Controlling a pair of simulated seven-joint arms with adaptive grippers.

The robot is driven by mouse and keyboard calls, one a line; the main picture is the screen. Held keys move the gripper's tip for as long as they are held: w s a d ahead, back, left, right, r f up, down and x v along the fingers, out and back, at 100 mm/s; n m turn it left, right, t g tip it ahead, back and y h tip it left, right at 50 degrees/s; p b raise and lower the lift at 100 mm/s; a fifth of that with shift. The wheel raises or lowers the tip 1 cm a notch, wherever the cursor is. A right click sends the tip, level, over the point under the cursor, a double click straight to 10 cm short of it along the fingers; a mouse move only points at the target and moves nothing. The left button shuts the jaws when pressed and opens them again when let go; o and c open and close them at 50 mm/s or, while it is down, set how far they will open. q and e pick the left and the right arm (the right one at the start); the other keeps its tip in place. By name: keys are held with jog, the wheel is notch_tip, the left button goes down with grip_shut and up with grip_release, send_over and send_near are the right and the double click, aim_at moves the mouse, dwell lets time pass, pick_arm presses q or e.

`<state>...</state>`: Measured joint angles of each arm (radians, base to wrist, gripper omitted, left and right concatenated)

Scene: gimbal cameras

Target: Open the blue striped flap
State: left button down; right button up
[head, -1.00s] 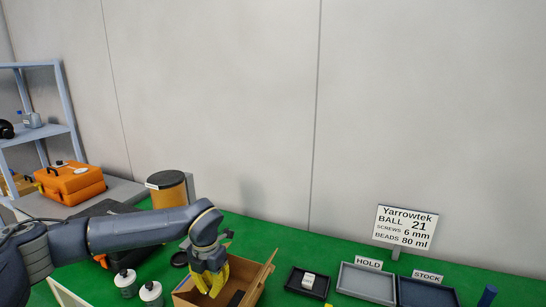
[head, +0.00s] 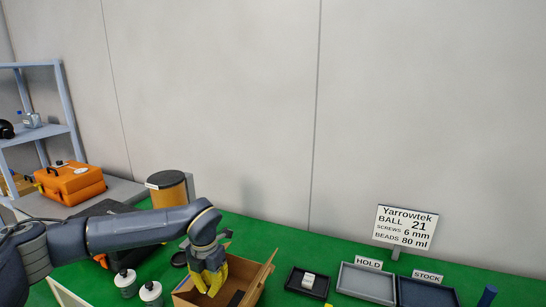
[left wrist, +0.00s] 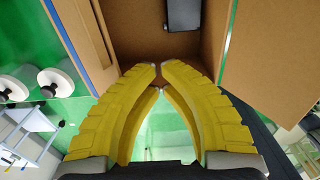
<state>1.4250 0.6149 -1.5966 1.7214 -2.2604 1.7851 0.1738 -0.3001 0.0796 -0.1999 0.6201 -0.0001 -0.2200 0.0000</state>
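A brown cardboard box (head: 184,298) stands on the green table at the bottom of the head view, with its top open. One raised flap (head: 264,274) stands along its right side. In the left wrist view, brown panels show at the left (left wrist: 88,28) and right (left wrist: 268,55). My left gripper (head: 211,291) points down into the box opening. In the left wrist view its yellow fingers (left wrist: 159,72) come together at the tips, with nothing visible between them. My right gripper is not in view.
A dark item (left wrist: 184,14) lies in the box. White-lidded bottles (head: 151,292) stand left of it. A small dark tray (head: 307,283), a grey tray (head: 367,283) and a dark blue tray (head: 427,294) are to the right. An orange case (head: 70,184) is far left.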

pick_arm(q)
jog(key=w+a, duration=0.2)
jog(key=a, duration=0.4)
jog(key=w+a, duration=0.3)
jog(key=a, duration=0.4)
jog(key=shift+w+a, duration=0.2)
jog(key=shift+w, duration=0.05)
dwell(1.9)
jog(key=shift+s+d, duration=0.1)
jog(key=shift+d, duration=0.1)
dwell(0.5)
jog(key=shift+s+d, duration=0.25)
jog(key=shift+d, duration=0.35)
jog(key=shift+s+d, duration=0.25)
jog(key=shift+d, duration=0.3)
notch_tip(320, 180, up, 12)
dwell(0.8)
